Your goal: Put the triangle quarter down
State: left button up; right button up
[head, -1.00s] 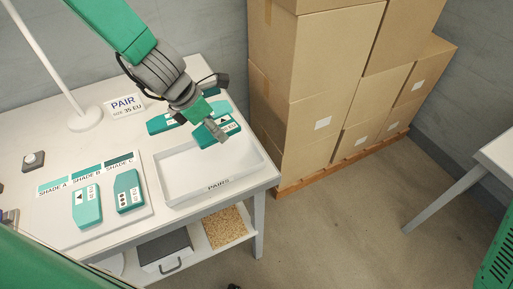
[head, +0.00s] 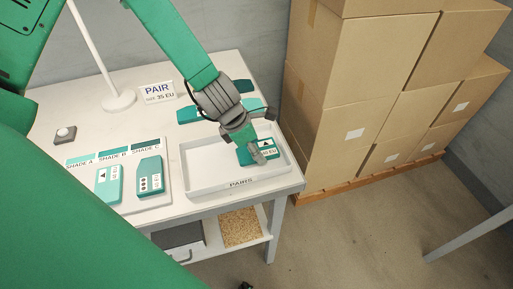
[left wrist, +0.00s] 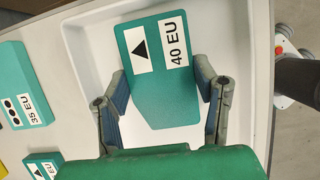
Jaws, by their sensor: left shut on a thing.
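The triangle quarter (head: 243,157) is a teal piece with a white label, a black triangle and the text 40 EU. It also shows in the left wrist view (left wrist: 160,100). My left gripper (head: 259,153) is shut on it, with one finger on each side (left wrist: 161,82).
A teal triangle piece (head: 109,183) and a three-dot piece (head: 150,178) lie on the shade board left of the tray. More teal pieces (head: 189,115) lie behind the tray. A PAIR sign (head: 158,92) and a lamp base (head: 119,101) stand at the back. Cardboard boxes (head: 345,135) stand right.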

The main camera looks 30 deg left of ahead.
pick_arm(q)
jog(key=o, duration=1.1)
jog(key=shift+r, duration=0.1)
jog(key=p+v, duration=0.2)
jog(key=v, duration=1)
jog(key=shift+s, duration=0.1)
